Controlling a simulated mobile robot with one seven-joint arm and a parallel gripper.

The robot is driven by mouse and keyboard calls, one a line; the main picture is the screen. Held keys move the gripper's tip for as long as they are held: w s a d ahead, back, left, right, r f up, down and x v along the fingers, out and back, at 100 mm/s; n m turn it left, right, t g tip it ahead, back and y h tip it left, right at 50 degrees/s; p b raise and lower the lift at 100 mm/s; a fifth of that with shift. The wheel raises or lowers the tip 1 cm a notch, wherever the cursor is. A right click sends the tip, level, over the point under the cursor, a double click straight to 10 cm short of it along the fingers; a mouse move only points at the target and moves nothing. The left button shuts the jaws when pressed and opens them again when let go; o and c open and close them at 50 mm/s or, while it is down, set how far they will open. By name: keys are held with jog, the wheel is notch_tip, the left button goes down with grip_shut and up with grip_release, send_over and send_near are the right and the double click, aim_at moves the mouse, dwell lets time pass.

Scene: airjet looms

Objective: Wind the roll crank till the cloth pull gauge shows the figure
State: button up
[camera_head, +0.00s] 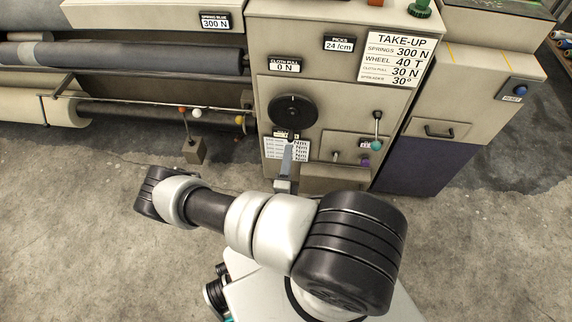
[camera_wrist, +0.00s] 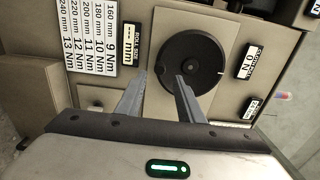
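A black round disc with a central hub (camera_head: 293,111) is on the beige loom panel; it looks like the roll crank, though no label shows that. The disc also shows in the wrist view (camera_wrist: 205,40). The cloth pull gauge (camera_head: 285,65) above it reads 0 N; it shows sideways in the wrist view (camera_wrist: 249,62). The take-up card (camera_head: 397,60) gives cloth pull 30 N. My gripper (camera_head: 289,150) is below the disc, fingers toward the panel. In the wrist view its fingers (camera_wrist: 161,76) are apart with nothing between them, the right tip overlapping the disc's lower edge.
A lever with a teal knob (camera_head: 377,127) is right of the disc. A table of mm and Nm values (camera_head: 287,150) is partly behind my gripper. Cloth rolls (camera_head: 130,57) lie at left, with a small weighted stand (camera_head: 193,150) before them. The concrete floor in front is clear.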

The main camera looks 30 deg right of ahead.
aim_at(290, 141)
jog(key=shift+b+x, duration=0.45)
jog(key=shift+x, duration=2.95)
jog(key=c, duration=0.9)
jog(key=shift+o, duration=0.2)
